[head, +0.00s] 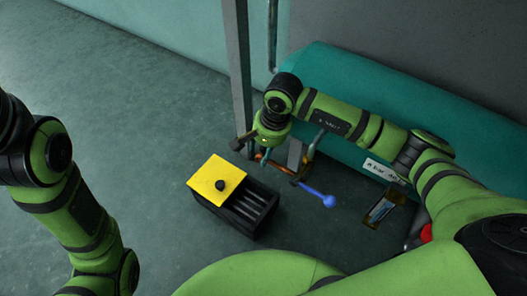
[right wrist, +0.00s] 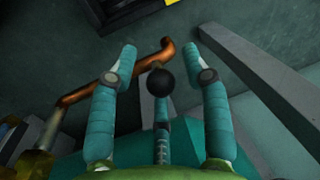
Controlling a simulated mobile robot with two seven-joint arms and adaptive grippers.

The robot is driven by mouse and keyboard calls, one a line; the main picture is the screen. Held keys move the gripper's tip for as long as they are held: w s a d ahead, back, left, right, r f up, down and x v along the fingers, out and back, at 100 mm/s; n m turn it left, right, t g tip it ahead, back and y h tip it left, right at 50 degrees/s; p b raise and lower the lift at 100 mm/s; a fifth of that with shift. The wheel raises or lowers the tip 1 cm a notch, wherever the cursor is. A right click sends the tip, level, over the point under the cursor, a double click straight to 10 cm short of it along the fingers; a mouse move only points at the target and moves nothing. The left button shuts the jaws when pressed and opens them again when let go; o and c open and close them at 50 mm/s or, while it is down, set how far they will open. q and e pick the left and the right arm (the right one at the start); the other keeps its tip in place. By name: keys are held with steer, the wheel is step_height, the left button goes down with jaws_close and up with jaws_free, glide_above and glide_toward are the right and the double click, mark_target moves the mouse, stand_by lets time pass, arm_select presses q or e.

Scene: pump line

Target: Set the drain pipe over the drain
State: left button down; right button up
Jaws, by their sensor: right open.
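A copper-coloured pipe (head: 272,165), which I take for the drain pipe, runs below my right gripper (head: 268,146) beside a grey post. In the right wrist view the pipe (right wrist: 92,88) has a bent end and passes behind the fingers. A black slotted box (head: 252,208) on the floor, apparently the drain, is partly covered by a yellow plate (head: 214,177) with a black knob. My left gripper is out of view.
A large teal tank (head: 345,85) lies behind my right arm. A grey upright post (head: 238,70) stands behind the box. A blue-handled lever (head: 318,195) sticks out to the right of the box. The floor left of the box is clear.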

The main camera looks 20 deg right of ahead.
jaws_close()
steer(key=s+a+n+g, duration=0.1)
steer(key=s+a+n, duration=0.3)
steer(key=s+n, duration=0.2)
steer(key=shift+s+a+n+y+b, duration=0.2)
steer(key=shift+n+y+b, duration=0.1)
steer(key=shift+n+b, duration=0.25)
stand_by(0.4)
